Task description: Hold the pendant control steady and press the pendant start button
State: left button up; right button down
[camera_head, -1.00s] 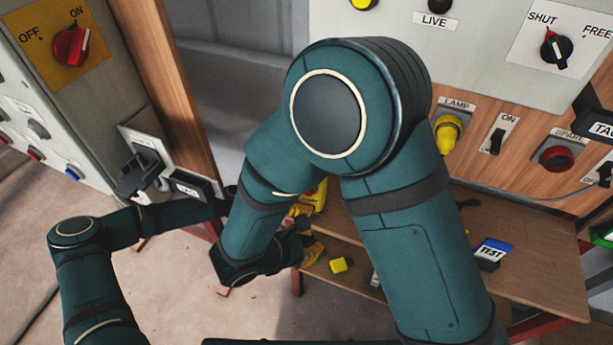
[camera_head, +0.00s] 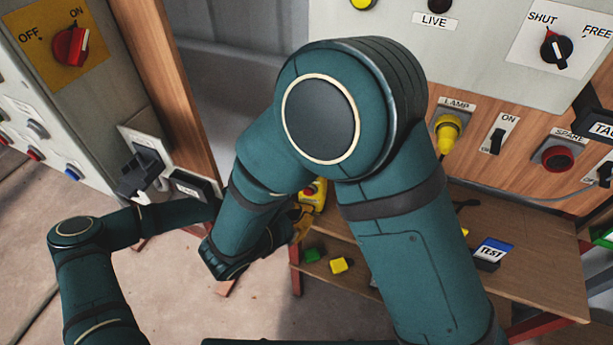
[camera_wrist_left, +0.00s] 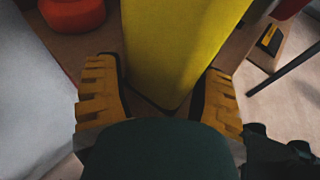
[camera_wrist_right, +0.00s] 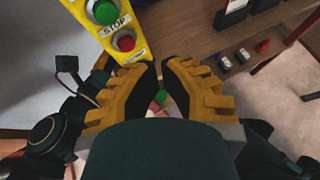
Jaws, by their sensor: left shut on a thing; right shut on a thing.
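The yellow pendant control (camera_head: 318,194) shows partly behind my right forearm in the head view, with a red button visible. My left gripper (camera_wrist_left: 162,72) has its yellow fingers on both sides of the yellow pendant body (camera_wrist_left: 180,45) and is shut on it. The head view hides that gripper. The right wrist view shows the pendant face with a green button (camera_wrist_right: 104,11) and a red STOP button (camera_wrist_right: 124,41). My right gripper (camera_wrist_right: 159,70) has its fingertips close together, just beside the pendant's lower end, apart from the green button. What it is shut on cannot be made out.
A blue-topped TEST box (camera_head: 490,253) lies on the wooden bench (camera_head: 540,270). Wall panels with switches stand at left and right. A wooden post (camera_head: 172,90) rises beside the left panel.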

jog(key=shift+w+d, duration=0.3)
jog(key=shift+w, duration=0.65)
jog(key=shift+w+d, duration=0.25)
jog(key=shift+w, duration=0.75)
jog(key=shift+w+d, duration=0.3)
jog(key=shift+w, duration=0.65)
jog(key=shift+w, duration=0.15)
jog(key=shift+w+d, duration=0.15)
jog(key=shift+w, duration=0.1)
pick_arm(q)
jog(key=shift+c, duration=0.2)
pick_arm(e)
jog(key=shift+w+d, duration=0.15)
jog(key=shift+w, duration=0.5)
pick_arm(q)
jog(key=shift+s, duration=0.1)
dwell(0.3)
jog(key=shift+c, duration=0.2)
pick_arm(e)
jog(key=shift+s+a, duration=0.15)
jog(key=shift+s, duration=0.4)
jog(key=shift+s+a, duration=0.15)
jog(key=shift+s, duration=0.4)
jog(key=shift+s+a, duration=0.25)
jog(key=shift+s, duration=0.55)
jog(key=shift+s+a, duration=0.25)
jog(key=shift+s, duration=0.55)
jog(key=shift+s+a, duration=0.25)
jog(key=shift+s, duration=0.55)
